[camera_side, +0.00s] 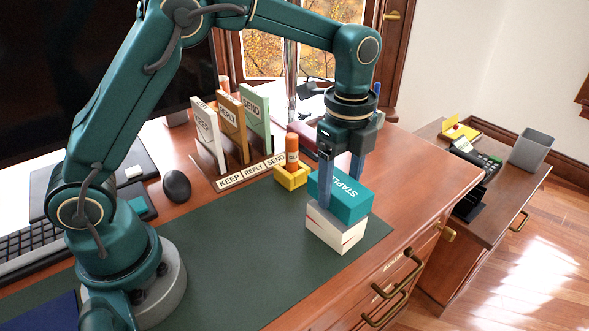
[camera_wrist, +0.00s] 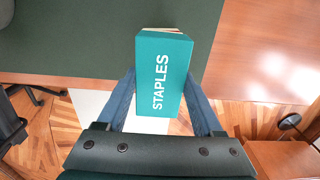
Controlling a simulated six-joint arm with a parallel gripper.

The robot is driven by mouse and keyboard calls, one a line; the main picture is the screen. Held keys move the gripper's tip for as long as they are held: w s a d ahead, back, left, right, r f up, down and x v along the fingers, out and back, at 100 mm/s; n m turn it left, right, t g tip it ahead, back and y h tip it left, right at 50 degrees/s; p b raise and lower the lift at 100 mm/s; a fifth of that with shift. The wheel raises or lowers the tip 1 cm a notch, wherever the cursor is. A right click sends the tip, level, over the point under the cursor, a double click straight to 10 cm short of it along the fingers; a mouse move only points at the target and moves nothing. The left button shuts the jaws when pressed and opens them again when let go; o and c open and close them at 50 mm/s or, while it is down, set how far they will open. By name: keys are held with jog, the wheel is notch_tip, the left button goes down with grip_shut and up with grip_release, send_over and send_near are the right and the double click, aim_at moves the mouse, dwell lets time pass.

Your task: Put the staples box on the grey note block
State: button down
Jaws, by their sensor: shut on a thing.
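The teal staples box (camera_side: 343,199) is between the fingers of my gripper (camera_side: 341,190), which is shut on it. Its lettering faces up, and the box fills the middle of the wrist view (camera_wrist: 165,75) with a finger on either side. Directly below it in the side view is a pale grey-white block (camera_side: 336,232) with a thin dark red line, which looks like the grey note block. The box covers most of its top. I see no clear gap between the two, but cannot tell whether the box's full weight rests on it.
A yellow holder (camera_side: 291,178) with an orange stick stands close behind the box. Upright KEEP, REPLY and SEND boards (camera_side: 232,128) stand farther left. A black mouse (camera_side: 177,186) lies near the keyboard. The green desk mat (camera_side: 240,255) is clear to the left; the desk edge is close on the right.

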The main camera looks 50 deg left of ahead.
jog(key=shift+f, duration=0.75)
jog(key=shift+f, duration=0.15)
jog(key=shift+c, duration=0.2)
grip_release()
